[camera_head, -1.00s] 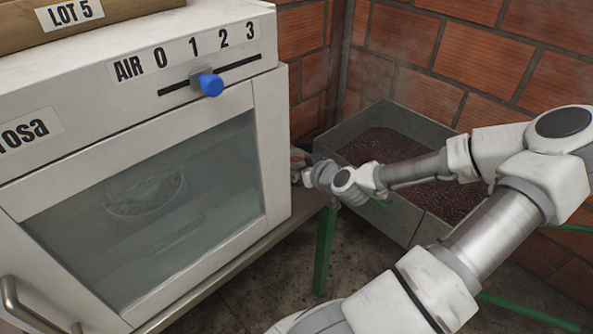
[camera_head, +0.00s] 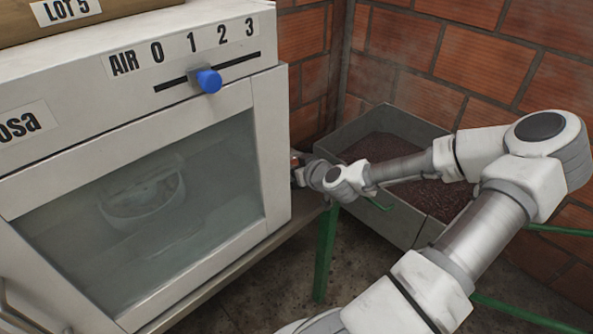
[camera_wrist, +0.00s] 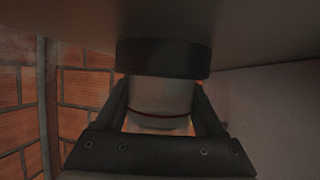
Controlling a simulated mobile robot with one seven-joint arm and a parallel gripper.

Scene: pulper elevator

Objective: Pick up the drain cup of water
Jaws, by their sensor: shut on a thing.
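In the wrist view, a pale, rounded cup (camera_wrist: 160,97) with a thin red line around it sits between the two dark fingers of my gripper (camera_wrist: 160,88). The fingers are shut on its sides. A dark round collar (camera_wrist: 163,58) is directly above the cup and hides its top; I cannot tell whether they touch. Any water inside is not visible. In the head view, my gripper (camera_head: 299,168) is at the right side of the white cabinet (camera_head: 268,150), low by its corner. The cup cannot be made out there.
A grey bin (camera_head: 415,205) of dark red material stands behind my arm. A green leg (camera_head: 325,255) and brick walls are close by.

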